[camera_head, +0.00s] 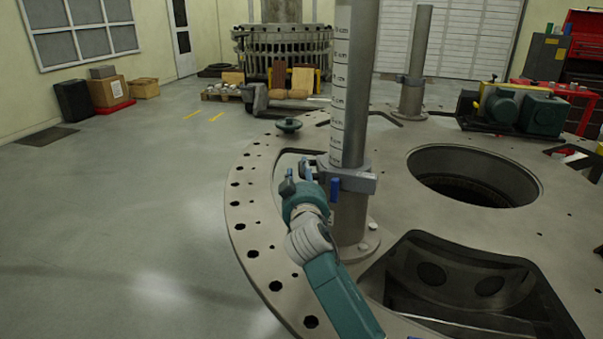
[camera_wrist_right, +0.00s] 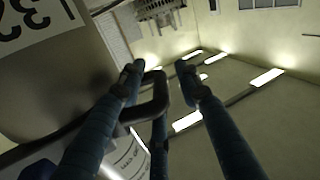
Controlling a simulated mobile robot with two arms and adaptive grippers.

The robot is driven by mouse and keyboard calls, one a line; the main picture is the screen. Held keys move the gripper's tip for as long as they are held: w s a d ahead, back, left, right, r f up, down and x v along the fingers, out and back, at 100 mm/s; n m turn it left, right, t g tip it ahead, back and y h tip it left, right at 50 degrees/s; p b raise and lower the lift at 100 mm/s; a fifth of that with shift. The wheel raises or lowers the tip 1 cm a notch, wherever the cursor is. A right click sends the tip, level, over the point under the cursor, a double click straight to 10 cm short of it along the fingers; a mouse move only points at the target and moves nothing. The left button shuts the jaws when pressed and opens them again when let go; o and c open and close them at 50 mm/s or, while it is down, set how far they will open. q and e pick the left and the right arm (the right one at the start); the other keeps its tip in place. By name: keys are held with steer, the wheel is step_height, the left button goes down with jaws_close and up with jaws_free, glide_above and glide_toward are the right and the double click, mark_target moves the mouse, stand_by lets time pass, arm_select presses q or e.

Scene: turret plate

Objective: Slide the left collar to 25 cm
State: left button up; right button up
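The nearer, left post (camera_head: 353,80) stands upright on the round turret plate (camera_head: 262,215) and carries a white centimetre scale (camera_head: 341,85); the figures are too small to read surely. The grey left collar (camera_head: 350,176) sits around its lower part, with a blue lever (camera_head: 335,189) at its front. My right gripper (camera_head: 298,178) is just left of the collar. In the right wrist view its blue fingers (camera_wrist_right: 160,72) are spread, with a dark bent handle (camera_wrist_right: 156,95) between them. Whether they touch it I cannot tell. My left gripper is out of view.
The plate has a round hole (camera_head: 475,178) and an open pocket (camera_head: 465,285) to the right. A green motor unit (camera_head: 520,105) is at the back right. The floor on the left is clear.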

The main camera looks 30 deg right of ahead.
steer(key=shift+s, duration=0.15)
steer(key=v, duration=1.2)
steer(key=shift+r, duration=0.15)
